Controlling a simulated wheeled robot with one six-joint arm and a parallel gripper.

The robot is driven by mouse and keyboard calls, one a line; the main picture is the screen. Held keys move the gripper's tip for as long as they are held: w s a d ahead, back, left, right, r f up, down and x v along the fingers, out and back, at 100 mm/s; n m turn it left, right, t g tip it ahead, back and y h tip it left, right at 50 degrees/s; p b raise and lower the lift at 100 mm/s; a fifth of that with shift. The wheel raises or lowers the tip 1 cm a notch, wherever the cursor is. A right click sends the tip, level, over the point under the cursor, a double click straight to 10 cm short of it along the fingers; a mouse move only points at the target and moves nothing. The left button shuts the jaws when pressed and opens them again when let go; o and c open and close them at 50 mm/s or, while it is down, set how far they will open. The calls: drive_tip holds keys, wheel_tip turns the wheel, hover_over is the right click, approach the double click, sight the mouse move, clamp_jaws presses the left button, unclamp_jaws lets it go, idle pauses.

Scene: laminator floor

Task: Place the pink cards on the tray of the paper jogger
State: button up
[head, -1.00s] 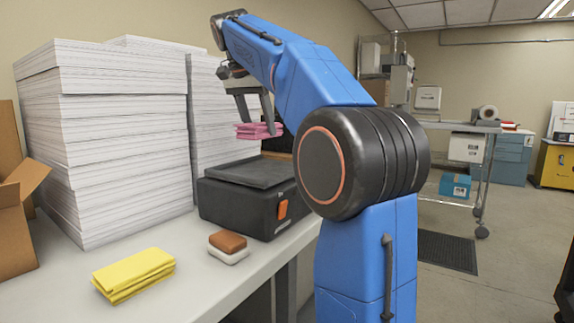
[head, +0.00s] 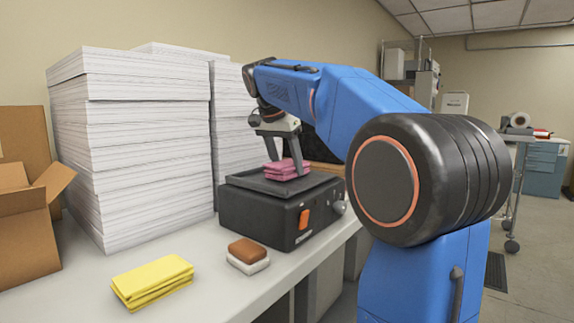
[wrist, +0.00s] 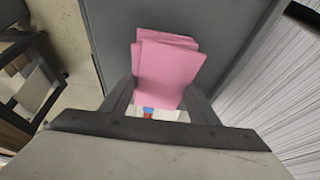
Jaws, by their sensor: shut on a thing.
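The pink cards (head: 285,169) are a small, slightly uneven stack between the fingers of my gripper (head: 284,165). My gripper is shut on them, and in the wrist view the pink cards (wrist: 168,72) show between the two dark fingers. The paper jogger (head: 275,215) is a black box with an orange switch on the worktable. Its dark flat tray (head: 250,181) is on top. The cards are at the tray, very low over it or touching it; I cannot tell which. The tray (wrist: 220,50) lies under the cards in the wrist view.
Tall stacks of white paper (head: 140,150) stand behind and left of the jogger. A folded yellow cloth (head: 152,280) and a brown and white block (head: 248,256) lie in front. An open cardboard box (head: 30,220) stands at far left.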

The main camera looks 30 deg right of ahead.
drive_tip(key=shift+f, duration=0.1)
drive_tip(key=o, duration=1.2)
drive_tip(key=v, duration=1.2)
